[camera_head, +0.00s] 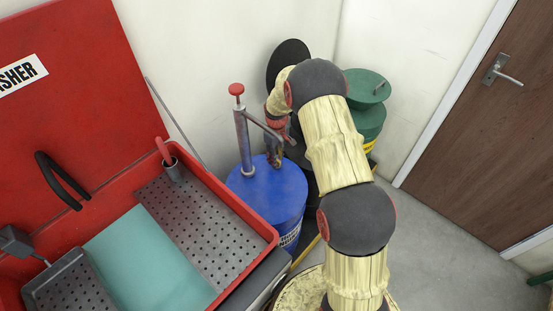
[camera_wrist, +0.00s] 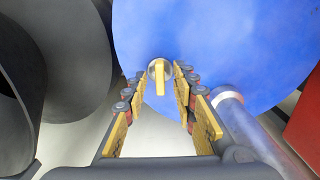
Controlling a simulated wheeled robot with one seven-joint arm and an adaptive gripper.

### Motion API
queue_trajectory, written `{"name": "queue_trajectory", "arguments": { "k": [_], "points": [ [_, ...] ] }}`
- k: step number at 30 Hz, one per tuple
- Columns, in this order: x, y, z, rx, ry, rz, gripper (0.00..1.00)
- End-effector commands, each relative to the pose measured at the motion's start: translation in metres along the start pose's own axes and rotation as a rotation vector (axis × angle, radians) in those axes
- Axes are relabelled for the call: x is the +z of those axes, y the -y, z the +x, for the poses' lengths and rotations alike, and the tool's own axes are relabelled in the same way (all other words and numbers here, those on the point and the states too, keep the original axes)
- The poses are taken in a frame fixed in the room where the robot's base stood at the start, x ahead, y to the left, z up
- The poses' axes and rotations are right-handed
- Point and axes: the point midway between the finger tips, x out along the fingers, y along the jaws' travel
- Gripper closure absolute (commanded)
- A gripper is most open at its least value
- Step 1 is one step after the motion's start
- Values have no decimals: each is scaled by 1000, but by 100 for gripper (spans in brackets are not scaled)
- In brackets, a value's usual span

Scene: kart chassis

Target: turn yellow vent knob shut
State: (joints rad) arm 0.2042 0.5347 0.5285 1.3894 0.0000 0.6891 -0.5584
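The yellow vent knob (camera_wrist: 160,79) sits on a round silver fitting on the lid of the blue drum (camera_head: 262,192). In the wrist view the blue lid (camera_wrist: 225,40) fills the upper middle and right. My gripper (camera_wrist: 160,72) is open, with one finger on each side of the knob. The knob's yellow bar points towards the palm, and a gap shows at the left finger; whether the right finger touches is unclear. In the head view my gripper (camera_head: 276,156) is low over the drum lid, and the knob is not distinguishable there.
A grey pump with a red top (camera_head: 237,90) rises from the lid; its tube (camera_wrist: 235,115) passes close right of my gripper. A red parts washer (camera_head: 235,220) stands at left. Dark round containers (camera_wrist: 65,60) and a green lidded can (camera_head: 368,120) are nearby.

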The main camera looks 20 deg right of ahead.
Motion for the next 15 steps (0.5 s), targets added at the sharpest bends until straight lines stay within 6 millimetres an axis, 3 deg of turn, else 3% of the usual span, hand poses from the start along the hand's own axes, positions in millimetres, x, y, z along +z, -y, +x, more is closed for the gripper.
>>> {"name": "queue_trajectory", "arguments": {
  "k": [5, 15],
  "points": [
    [0, 0, -1, 0, -1, 0, 73],
    [0, 0, -1, 0, 0, 0, 92]
  ]
}}
